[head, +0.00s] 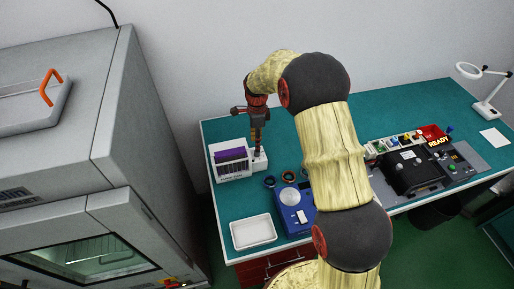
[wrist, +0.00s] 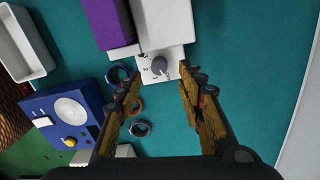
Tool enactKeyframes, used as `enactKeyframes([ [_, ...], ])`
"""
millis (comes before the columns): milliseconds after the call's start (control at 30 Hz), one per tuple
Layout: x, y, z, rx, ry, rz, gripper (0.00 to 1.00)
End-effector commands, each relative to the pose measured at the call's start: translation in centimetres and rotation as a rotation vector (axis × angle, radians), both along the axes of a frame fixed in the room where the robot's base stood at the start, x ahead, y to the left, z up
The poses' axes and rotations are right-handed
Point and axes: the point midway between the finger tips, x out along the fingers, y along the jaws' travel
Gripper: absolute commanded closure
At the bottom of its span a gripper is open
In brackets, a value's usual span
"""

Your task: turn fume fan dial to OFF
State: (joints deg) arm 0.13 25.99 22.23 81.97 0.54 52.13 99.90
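The fume fan unit (head: 233,174) is a white box with a purple panel, at the left of the teal bench in the head view. In the wrist view its white control plate (wrist: 178,56) carries the grey round fume fan dial (wrist: 159,65), with small marks around it. The marks are too small to read surely, so I cannot tell the setting. My gripper (wrist: 161,88) is open, with its two fingers apart and the dial showing between and beyond their tips. In the head view my gripper (head: 258,146) points down over the plate and hides the dial.
A blue device with a round pale top (head: 290,198), a white tray (head: 253,232) and several small rings (wrist: 139,128) lie close by. A black control panel (head: 408,172) stands to the right. A large grey oven (head: 150,130) is left of the bench. Bare bench lies behind the unit.

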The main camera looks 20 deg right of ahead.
Motion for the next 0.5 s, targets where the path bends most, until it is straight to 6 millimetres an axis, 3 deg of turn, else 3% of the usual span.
enactKeyframes([
  [200,0.2,0.0,4.4,-0.001,-0.003,0.0,0.61],
  [500,0.3,-0.1,6.9,0.0,0.001,0.0,0.61],
])
